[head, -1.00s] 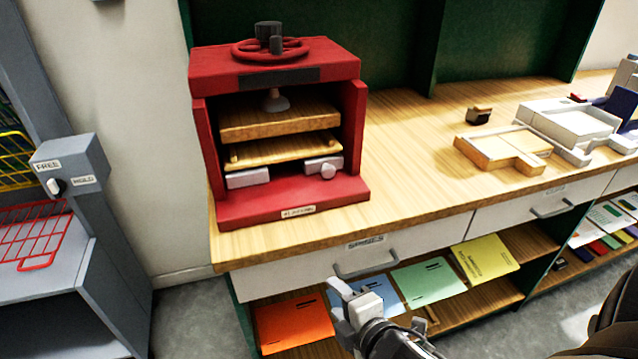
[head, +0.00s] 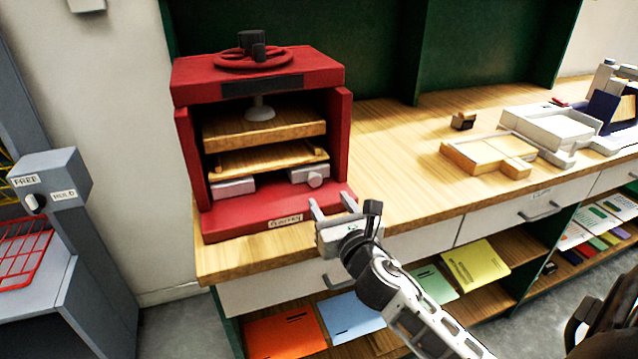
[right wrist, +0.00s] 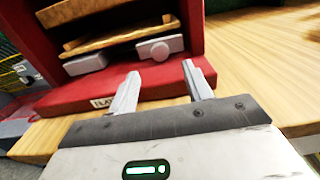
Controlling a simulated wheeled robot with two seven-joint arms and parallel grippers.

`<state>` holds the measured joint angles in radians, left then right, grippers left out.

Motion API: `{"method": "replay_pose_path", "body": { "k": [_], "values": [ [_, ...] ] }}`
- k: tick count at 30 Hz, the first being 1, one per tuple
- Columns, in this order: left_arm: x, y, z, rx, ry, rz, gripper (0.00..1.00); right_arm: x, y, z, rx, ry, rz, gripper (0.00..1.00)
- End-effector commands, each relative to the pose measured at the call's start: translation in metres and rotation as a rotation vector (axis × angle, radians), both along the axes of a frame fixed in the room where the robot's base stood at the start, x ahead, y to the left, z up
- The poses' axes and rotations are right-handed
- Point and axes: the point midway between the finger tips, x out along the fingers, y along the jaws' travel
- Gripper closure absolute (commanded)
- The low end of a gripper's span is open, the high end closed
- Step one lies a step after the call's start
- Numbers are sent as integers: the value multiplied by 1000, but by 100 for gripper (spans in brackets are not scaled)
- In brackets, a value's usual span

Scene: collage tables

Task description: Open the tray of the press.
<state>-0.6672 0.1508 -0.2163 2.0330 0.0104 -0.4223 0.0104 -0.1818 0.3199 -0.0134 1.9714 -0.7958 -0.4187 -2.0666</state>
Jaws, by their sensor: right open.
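The red press (head: 258,72) stands on the wooden table, with a handwheel (head: 252,58) on top. Inside it hang a thick wooden plate (head: 265,129) and, below, a thinner wooden tray (head: 268,159). Two grey blocks sit under the tray; the right one (head: 309,175) has a round knob (head: 315,180), also seen in the right wrist view (right wrist: 160,50). My right gripper (head: 333,205) is open and empty, in front of the press's right front corner, its fingers pointing toward the press. In the right wrist view the fingers (right wrist: 163,88) are apart below the knob. My left gripper is out of view.
A wooden box-like tray (head: 485,158) and a white tray (head: 550,128) lie on the table to the right. A drawer with a handle is under the front edge. A grey post (head: 50,178) and red rack stand at left. Bare tabletop lies right of the press.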

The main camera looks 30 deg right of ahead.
Motion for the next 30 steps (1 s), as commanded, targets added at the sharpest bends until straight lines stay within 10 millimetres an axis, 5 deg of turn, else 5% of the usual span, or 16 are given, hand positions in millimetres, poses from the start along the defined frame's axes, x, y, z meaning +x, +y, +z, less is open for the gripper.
{"method": "replay_pose_path", "body": {
  "k": [9,23,29,30],
  "values": [
    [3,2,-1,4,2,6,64,56,-13,0,3,-1,0,50],
    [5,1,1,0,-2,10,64,69,-16,-1,2,1,0,50],
    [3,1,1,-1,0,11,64,69,-16,-1,2,1,1,100],
    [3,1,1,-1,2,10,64,69,-16,-1,2,1,1,100]
  ]
}}
